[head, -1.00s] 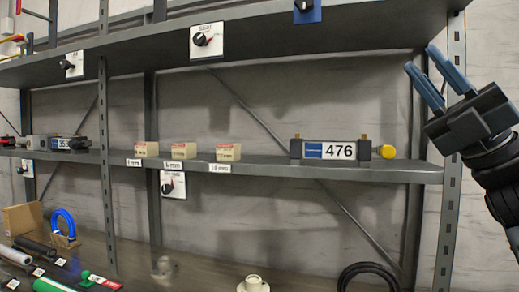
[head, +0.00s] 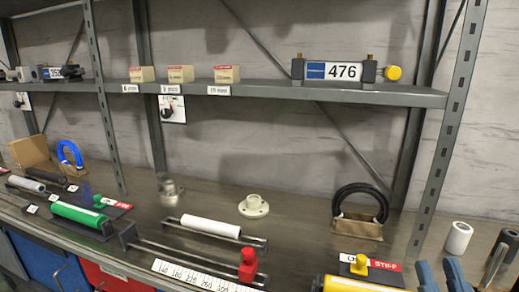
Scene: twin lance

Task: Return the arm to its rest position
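My gripper (head: 439,275) shows only as two blue fingertips at the bottom right edge of the head view. The fingertips stand apart with a gap between them, and nothing shows in the gap. The rest of the gripper and most of the arm are below the picture. The fingertips appear in front of the workbench (head: 300,215), to the right of a yellow cylinder (head: 360,285).
A shelf (head: 270,88) above the bench holds a unit marked 476 (head: 342,71) and several small boxes. On the bench are a white flange (head: 253,206), a black hose coil (head: 360,204), a white roller (head: 210,226), a red-knobbed rod (head: 247,265) and a white cylinder (head: 458,238).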

